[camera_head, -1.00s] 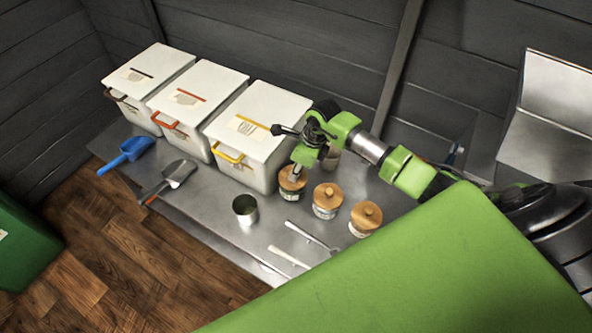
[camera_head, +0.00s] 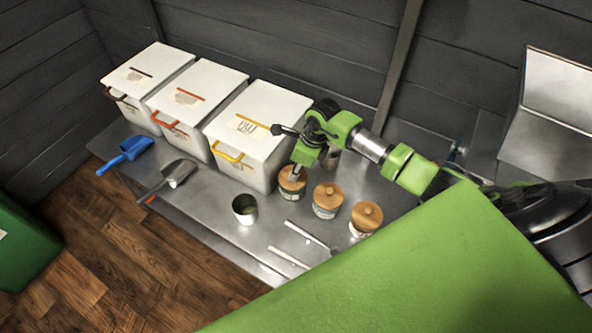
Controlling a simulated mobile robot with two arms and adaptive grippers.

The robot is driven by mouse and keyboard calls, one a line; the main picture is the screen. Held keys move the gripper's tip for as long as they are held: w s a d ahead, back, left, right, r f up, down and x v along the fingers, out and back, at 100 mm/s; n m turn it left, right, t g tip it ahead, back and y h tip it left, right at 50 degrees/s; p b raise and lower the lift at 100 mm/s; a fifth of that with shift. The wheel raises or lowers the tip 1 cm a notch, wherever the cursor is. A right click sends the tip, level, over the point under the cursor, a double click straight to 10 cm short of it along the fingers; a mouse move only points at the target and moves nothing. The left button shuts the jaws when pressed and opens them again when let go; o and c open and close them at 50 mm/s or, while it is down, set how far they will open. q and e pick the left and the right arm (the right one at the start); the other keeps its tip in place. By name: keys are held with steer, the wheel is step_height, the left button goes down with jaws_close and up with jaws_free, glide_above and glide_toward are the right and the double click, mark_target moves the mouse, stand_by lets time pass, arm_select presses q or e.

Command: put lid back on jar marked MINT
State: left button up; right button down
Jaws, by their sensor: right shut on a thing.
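Three small jars with round wooden lids stand in a row on the metal counter. My right gripper (camera_head: 297,174) points down at the leftmost jar and is shut on its wooden lid (camera_head: 291,182). That lid sits on or right at the mouth of the leftmost jar (camera_head: 289,195); I cannot tell whether it is fully seated. The middle jar (camera_head: 325,211) and the right jar (camera_head: 358,233) have their lids on. The labels are too small to read, so I cannot tell which jar is marked MINT. My left gripper is not in view.
Three white lidded bins (camera_head: 262,118) stand along the wall side of the counter (camera_head: 215,215). An open metal can (camera_head: 245,209), a blue scoop (camera_head: 126,155), a metal scoop (camera_head: 172,179) and slim utensils (camera_head: 308,236) lie near the front. A grey cup (camera_head: 331,158) stands behind the gripper.

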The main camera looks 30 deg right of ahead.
stand_by(0.3)
steer(key=c, duration=1.9)
jaws_free()
steer(key=shift+o, duration=0.4)
steer(key=o, duration=0.4)
steer(key=shift+r+p, duration=2.55)
steer(key=shift+r, duration=0.95)
